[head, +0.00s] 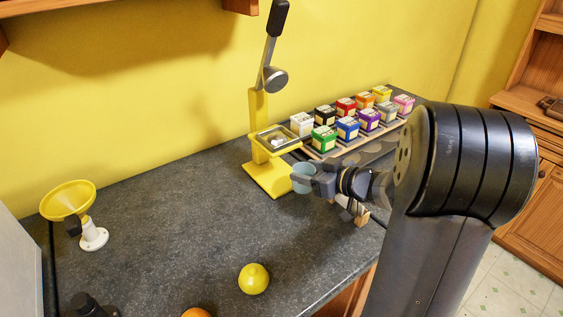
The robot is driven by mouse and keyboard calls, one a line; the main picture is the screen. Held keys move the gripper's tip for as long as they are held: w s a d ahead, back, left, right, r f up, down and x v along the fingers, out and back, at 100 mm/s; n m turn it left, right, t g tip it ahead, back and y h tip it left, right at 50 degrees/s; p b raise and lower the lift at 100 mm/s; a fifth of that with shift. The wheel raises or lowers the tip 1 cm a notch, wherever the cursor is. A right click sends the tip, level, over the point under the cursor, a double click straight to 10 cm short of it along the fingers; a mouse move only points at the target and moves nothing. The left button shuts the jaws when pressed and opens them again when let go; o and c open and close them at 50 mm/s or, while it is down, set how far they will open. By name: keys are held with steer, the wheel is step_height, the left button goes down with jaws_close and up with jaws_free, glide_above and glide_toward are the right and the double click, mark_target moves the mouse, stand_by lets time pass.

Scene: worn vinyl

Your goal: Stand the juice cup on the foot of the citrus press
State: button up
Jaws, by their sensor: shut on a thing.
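The yellow citrus press (258,105) stands near the back wall, with its dark-handled lever raised. Its flat yellow foot (267,183) rests on the dark counter and its bare front part shows. A small pale blue-grey juice cup (303,180) is between the fingers of my gripper (307,182), which is shut on it. The cup looks upright and is just right of the foot. I cannot tell whether it touches the foot or how high it is. The fingers hide part of the cup.
A rack (325,148) of several coloured boxes stands behind my gripper. A yellow lemon (254,279) and part of an orange (196,313) are at the front. A yellow funnel-like bowl on a white stand (94,237) is at left. The counter's middle is clear.

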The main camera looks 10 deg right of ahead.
steer(key=w+a, duration=0.2)
steer(key=w, duration=0.1)
steer(key=w+a, duration=0.1)
steer(key=shift+w+a, duration=0.1)
steer(key=shift+w, duration=0.3)
steer(key=w+a, duration=0.2)
steer(key=w, duration=0.1)
steer(key=shift+f, duration=0.6)
steer(key=o, duration=1.1)
steer(key=shift+f, duration=0.1)
